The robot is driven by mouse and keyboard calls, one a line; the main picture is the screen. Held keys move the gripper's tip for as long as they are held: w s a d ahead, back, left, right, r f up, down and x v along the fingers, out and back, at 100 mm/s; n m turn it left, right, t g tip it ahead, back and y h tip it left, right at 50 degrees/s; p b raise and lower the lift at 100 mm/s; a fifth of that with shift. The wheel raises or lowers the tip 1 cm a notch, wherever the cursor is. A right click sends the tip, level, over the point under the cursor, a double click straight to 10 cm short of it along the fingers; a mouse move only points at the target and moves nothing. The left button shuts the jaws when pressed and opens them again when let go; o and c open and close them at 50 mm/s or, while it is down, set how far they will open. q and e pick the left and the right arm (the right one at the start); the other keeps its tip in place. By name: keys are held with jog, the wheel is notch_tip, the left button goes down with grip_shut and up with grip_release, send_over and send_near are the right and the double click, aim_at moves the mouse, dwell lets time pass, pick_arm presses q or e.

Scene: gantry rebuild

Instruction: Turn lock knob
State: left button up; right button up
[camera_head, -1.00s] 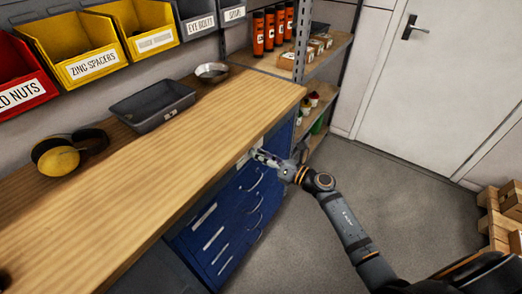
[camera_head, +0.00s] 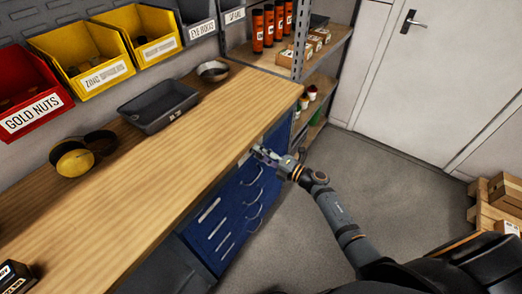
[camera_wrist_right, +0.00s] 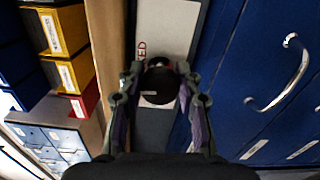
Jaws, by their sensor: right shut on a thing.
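The black round lock knob (camera_wrist_right: 158,84) sits on a pale plate (camera_wrist_right: 170,28) on the front of the blue drawer cabinet (camera_head: 235,208). Red lettering ending in "ED" shows above the knob in the right wrist view. My right gripper (camera_wrist_right: 160,88) has one finger on each side of the knob and is shut on it. In the head view my right gripper (camera_head: 262,154) is at the cabinet's upper front, just below the worktop edge, and hides the knob. My left gripper is not in view.
The wooden worktop (camera_head: 150,175) overhangs close to my right gripper. Curved drawer handles (camera_wrist_right: 285,85) stick out beside it. A grey tray (camera_head: 158,106), metal bowl (camera_head: 213,71) and ear defenders (camera_head: 80,158) lie on top. The floor (camera_head: 380,185) to the right is clear.

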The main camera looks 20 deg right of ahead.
jog(key=shift+m+p, duration=0.3)
jog(key=shift+m, duration=0.2)
dwell(0.3)
jog(key=o, duration=1.1)
jog(key=shift+o, duration=0.2)
jog(key=v, duration=0.8)
jog(key=shift+d, duration=0.1)
